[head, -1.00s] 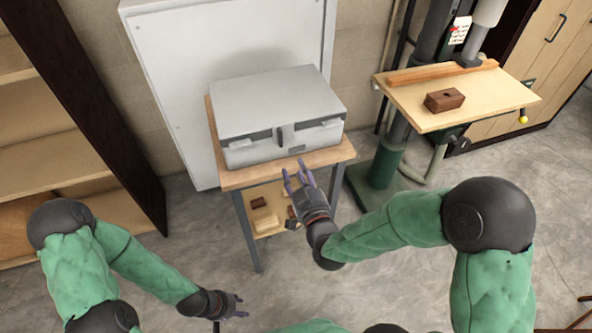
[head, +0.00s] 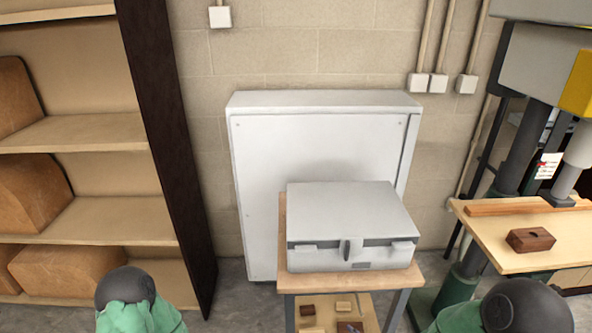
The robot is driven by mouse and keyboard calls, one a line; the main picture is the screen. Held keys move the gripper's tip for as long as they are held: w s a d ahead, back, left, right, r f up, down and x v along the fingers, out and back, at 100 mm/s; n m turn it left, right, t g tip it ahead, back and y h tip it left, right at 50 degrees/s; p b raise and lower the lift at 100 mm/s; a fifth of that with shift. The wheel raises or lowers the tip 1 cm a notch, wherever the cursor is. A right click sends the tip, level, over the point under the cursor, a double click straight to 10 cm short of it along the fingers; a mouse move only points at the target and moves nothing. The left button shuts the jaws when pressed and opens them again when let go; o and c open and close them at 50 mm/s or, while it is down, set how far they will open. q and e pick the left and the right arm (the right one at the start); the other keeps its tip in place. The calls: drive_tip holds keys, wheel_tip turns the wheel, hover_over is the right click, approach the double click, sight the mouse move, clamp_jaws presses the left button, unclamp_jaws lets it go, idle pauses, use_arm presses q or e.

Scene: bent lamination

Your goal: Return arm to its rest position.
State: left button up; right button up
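My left arm shows only as a dark joint and green sleeve (head: 135,305) at the bottom left of the head view. My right arm shows as a dark joint and green sleeve (head: 522,308) at the bottom right. Both grippers are out of the picture, below its lower edge, so I cannot see whether they hold anything. A closed grey case (head: 350,220) with a dark front latch sits on a small wooden-topped table (head: 345,284) in the middle. No arm is in front of the case.
A drill press table (head: 500,252) at the right carries a dark wooden block (head: 530,239) and a wood strip. Open shelves (head: 85,224) with brown rounded pieces stand at the left. A white cabinet (head: 262,180) stands behind the case. Small wooden pieces lie on the lower shelf.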

drive_tip(key=s+a+f+m+g+y, duration=0.1)
drive_tip(key=s+a+f+g, duration=0.1)
drive_tip(key=s+f+g, duration=0.3)
drive_tip(key=s+a+f+g, duration=0.2)
drive_tip(key=s+f+g, duration=0.3)
drive_tip(key=s+f, duration=0.7)
drive_tip(key=shift+f+m+y, duration=0.35)
drive_tip(key=shift+m+y, duration=0.05)
drive_tip(key=shift+c, duration=0.4)
